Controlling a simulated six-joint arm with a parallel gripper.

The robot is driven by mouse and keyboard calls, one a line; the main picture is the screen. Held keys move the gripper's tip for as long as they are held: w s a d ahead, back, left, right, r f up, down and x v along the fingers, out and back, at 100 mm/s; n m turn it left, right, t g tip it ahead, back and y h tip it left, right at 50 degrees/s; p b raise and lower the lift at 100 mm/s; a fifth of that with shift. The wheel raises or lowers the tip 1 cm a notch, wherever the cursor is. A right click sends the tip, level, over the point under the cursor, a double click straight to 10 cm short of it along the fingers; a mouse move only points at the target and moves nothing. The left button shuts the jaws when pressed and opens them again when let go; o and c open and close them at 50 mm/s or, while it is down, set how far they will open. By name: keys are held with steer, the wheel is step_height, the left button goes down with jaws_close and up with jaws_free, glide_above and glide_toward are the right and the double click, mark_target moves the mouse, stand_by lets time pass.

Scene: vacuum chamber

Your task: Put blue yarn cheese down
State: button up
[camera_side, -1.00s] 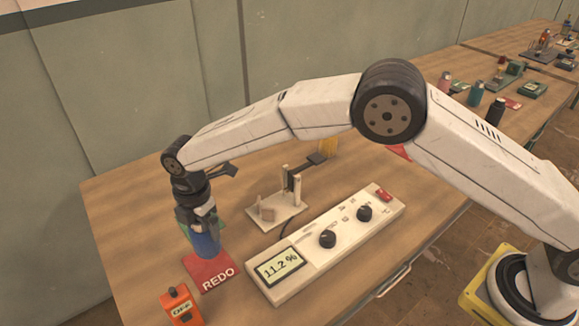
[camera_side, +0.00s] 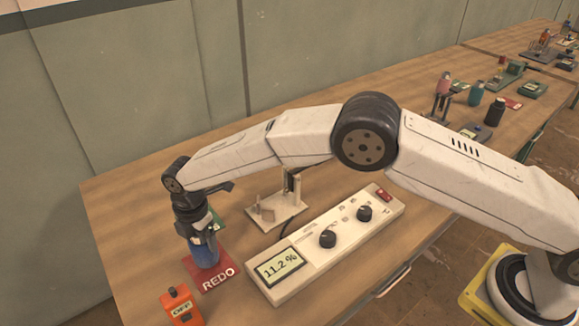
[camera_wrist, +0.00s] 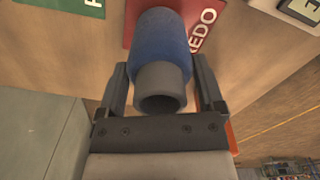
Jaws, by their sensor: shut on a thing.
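The blue yarn cheese (camera_side: 205,251) is a blue cylinder with a grey hollow core, upright at the red REDO mat (camera_side: 217,275). In the wrist view the blue yarn cheese (camera_wrist: 163,47) has its grey tube end towards the camera, between the two dark fingers. My gripper (camera_side: 197,232) points down and is shut on its upper part; it also shows in the wrist view (camera_wrist: 163,88). The red mat (camera_wrist: 208,14) shows behind the cheese. I cannot tell whether the cheese's bottom touches the mat.
A green mat (camera_side: 218,222) lies behind the red one. An orange OFF box (camera_side: 181,306) stands in front. A white console (camera_side: 325,245) reading 11.2 % and a small cream stand (camera_side: 276,212) are to the right. The table's left part is clear.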

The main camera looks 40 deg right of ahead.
stand_by(0.3)
steer(key=o, duration=1.2)
steer(key=shift+f, duration=0.1)
step_height(320, 180, up, 12)
steer(key=shift+r, duration=0.15)
